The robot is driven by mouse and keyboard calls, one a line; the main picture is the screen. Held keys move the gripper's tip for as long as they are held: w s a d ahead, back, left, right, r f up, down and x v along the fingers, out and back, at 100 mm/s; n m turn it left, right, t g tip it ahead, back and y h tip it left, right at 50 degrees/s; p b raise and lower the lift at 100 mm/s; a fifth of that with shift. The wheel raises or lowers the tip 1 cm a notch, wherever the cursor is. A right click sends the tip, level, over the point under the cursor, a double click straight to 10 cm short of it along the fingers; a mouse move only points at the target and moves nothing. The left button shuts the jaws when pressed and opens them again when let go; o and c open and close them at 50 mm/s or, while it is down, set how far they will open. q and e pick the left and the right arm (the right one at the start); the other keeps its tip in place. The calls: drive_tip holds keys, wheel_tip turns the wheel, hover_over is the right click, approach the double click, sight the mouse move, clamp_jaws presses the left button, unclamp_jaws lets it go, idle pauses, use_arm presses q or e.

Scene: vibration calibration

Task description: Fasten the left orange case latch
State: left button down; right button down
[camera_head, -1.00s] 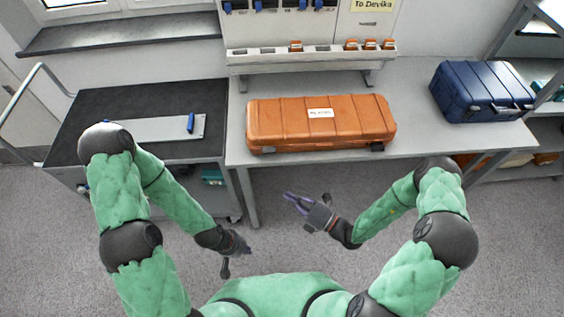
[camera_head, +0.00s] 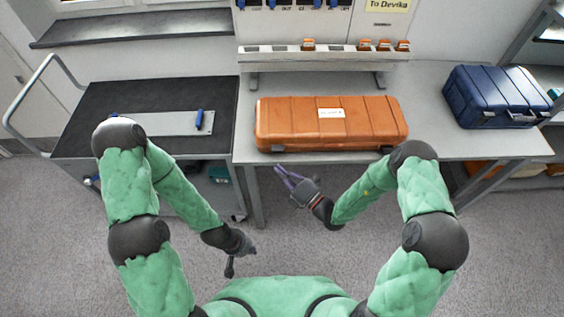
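The orange case (camera_head: 365,125) lies closed on the grey table, with a white label on its lid. Its left latch (camera_head: 277,149) is a small dark piece low on the front face; it is too small to tell whether it is fastened. The right latch is mostly hidden behind my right arm.
A blue case (camera_head: 490,95) stands on the table at the right. A rack (camera_head: 260,66) with small orange pieces stands behind the orange case. A dark-topped cart (camera_head: 95,105) with a grey plate and a blue-handled item is at the left. The table's front edge is close to my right gripper.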

sight(272, 148)
drive_tip(key=shift+w+d+r+b, duration=0.1)
drive_tip(key=shift+w+r+b, duration=0.15)
drive_tip(key=shift+w, duration=0.6)
drive_tip(key=shift+w+d+r+b, duration=0.1)
drive_tip(key=shift+w+r, duration=0.1)
drive_tip(key=shift+w, duration=0.65)
drive_tip(key=m+p, duration=0.1)
drive_tip(key=p, duration=0.1)
drive_tip(key=w+r+h+p, duration=0.1)
drive_tip(key=p, duration=0.2)
drive_tip(key=shift+r+m+g+p, duration=0.25)
drive_tip(key=shift+m+g+p, duration=0.05)
drive_tip(key=shift+m+g, duration=0.1)
drive_tip(key=shift+w+f+m+h+p, duration=0.15)
drive_tip(key=shift+m+h+p, duration=0.15)
drive_tip(key=shift+p, duration=0.4)
